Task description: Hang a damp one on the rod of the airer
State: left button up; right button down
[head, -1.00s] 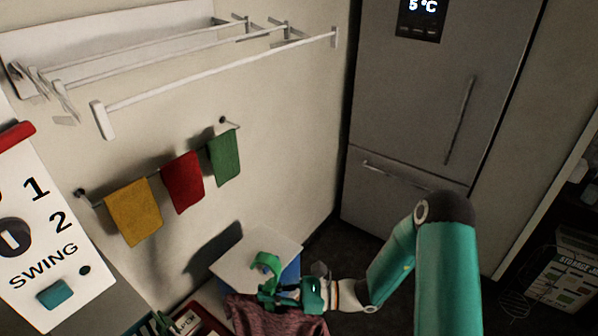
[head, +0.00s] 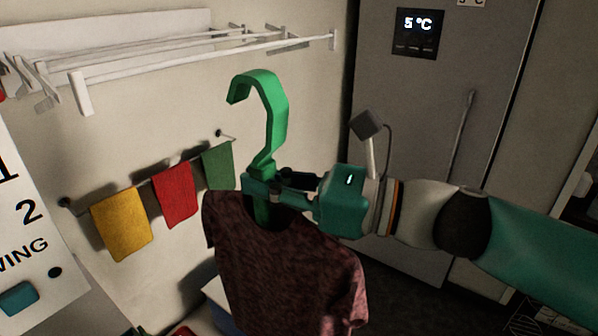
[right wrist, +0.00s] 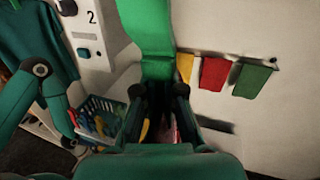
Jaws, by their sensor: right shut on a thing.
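My right gripper (head: 262,190) is shut on the neck of a green hanger (head: 268,100). A mottled dark maroon shirt (head: 290,275) hangs from the hanger below the fingers. The hanger's hook stands up above the fingers. In the right wrist view the green hanger (right wrist: 150,30) runs up from between the fingers. The white airer (head: 78,95) is on the wall at upper left, with several thin rods. Its front rod (head: 180,66) is above and left of the hook in the picture. I cannot tell the depth gap. My left gripper is not visible.
Yellow (head: 122,225), red (head: 175,195) and green (head: 218,165) cloths hang on a wall rail behind the shirt. A grey fridge (head: 420,130) stands at right. A basket (right wrist: 100,115) with coloured items shows in the right wrist view.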

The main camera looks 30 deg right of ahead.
jog(key=s+d+r+h, duration=0.1)
jog(key=s+r, duration=0.4)
jog(key=b, duration=0.5)
send_over(207, 193)
jog(key=shift+f+m+t, duration=0.3)
jog(key=shift+f+m, duration=0.1)
jog(key=shift+f, duration=1.25)
